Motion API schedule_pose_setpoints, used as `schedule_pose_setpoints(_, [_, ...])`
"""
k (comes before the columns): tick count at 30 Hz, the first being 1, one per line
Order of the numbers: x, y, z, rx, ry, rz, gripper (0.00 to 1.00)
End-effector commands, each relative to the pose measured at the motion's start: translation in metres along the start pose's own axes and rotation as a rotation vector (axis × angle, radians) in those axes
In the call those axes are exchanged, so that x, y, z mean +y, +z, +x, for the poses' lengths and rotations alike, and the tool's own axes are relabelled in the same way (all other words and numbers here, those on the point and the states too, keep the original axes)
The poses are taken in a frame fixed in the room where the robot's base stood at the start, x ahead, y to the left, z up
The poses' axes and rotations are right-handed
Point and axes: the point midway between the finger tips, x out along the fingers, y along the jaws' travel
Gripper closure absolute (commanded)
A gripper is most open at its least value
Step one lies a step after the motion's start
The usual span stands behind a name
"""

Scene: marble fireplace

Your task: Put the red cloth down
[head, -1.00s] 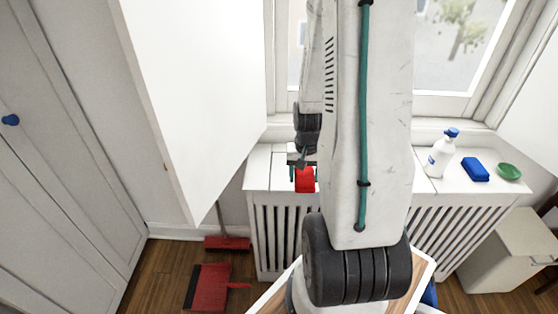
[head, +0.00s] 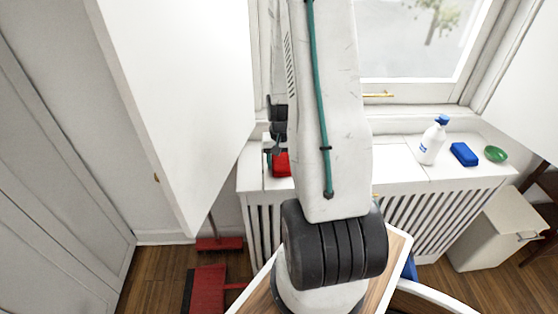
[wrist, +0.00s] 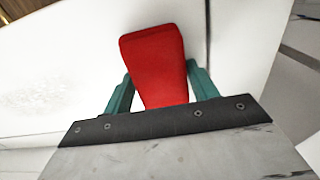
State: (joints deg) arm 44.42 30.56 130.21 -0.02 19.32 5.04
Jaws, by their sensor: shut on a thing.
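The red cloth (wrist: 158,65) is between the two teal fingers of my gripper (wrist: 158,88) in the wrist view, and the fingers are shut on it. A white surface lies behind the cloth there. In the head view the red cloth (head: 282,164) shows at the left part of the white radiator cover (head: 405,182), partly hidden by my arm. My gripper (head: 268,160) is mostly hidden there too. I cannot tell whether the cloth touches the surface.
A white spray bottle (head: 432,142), a blue sponge (head: 464,154) and a green dish (head: 496,154) stand on the cover's right part. An open white door (head: 180,100) hangs close at left. A red dustpan (head: 207,288) lies on the floor.

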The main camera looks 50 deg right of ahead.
Motion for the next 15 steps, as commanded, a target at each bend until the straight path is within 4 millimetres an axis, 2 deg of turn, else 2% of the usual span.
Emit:
schedule_pose_setpoints(12, [0.0000, 0.0002, 0.0068, -0.001, 0.000, 0.000, 0.70])
schedule_pose_setpoints(13, [0.0000, 0.0001, 0.0064, 0.000, 0.000, 0.000, 0.33])
schedule_pose_setpoints(14, [0.0000, 0.0003, 0.0066, 0.000, 0.000, 0.000, 0.25])
schedule_pose_setpoints(15, [0.0001, 0.0005, 0.0069, -0.001, 0.000, 0.000, 0.23])
